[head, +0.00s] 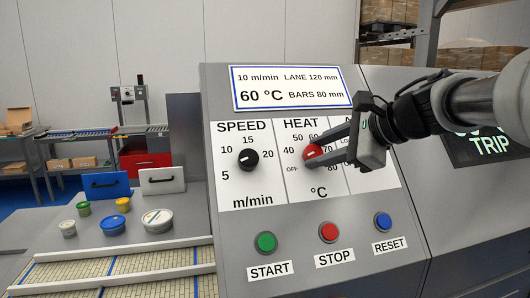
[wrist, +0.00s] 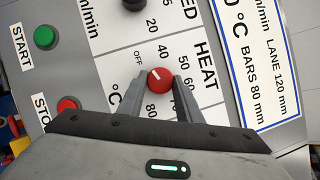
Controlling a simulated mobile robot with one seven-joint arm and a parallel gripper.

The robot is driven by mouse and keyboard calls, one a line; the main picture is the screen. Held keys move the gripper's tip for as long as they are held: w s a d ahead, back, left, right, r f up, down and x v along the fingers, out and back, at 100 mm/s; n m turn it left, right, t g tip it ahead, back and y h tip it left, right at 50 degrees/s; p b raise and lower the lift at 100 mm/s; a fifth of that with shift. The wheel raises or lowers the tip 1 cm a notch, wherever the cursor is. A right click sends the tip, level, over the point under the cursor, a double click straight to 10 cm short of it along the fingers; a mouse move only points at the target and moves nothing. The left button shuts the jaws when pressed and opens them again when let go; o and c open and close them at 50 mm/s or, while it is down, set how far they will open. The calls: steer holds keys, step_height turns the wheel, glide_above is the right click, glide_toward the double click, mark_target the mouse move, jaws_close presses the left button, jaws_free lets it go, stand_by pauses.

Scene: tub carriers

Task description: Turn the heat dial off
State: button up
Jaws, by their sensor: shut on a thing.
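The red heat dial (head: 311,153) sits on the white panel under the word HEAT, ringed by numbers and OFF at its lower left. In the wrist view the dial (wrist: 160,78) shows a short white mark on the side toward the OFF label (wrist: 138,57); it looks aimed roughly at OFF, but the exact setting is hard to read. My gripper (head: 309,156) reaches in from the right, one finger above and one below the dial. In the wrist view my gripper (wrist: 160,84) is shut on the dial, a finger on each side. My fingers hide some numbers.
The black speed dial (head: 248,159) is left of the heat dial. Below are the green START (head: 265,242), red STOP (head: 328,232) and blue RESET (head: 383,222) buttons. A display sign (head: 292,87) is above. Several tubs, including a white one (head: 158,220), stand at the left.

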steer(key=shift+a+r, duration=0.1)
stand_by(0.3)
steer(key=o, duration=1)
steer(key=shift+o, duration=0.2)
steer(key=v, duration=1.7)
steer(key=shift+s+p, duration=0.15)
steer(key=shift+p, duration=0.2)
steer(key=shift+r, duration=0.1)
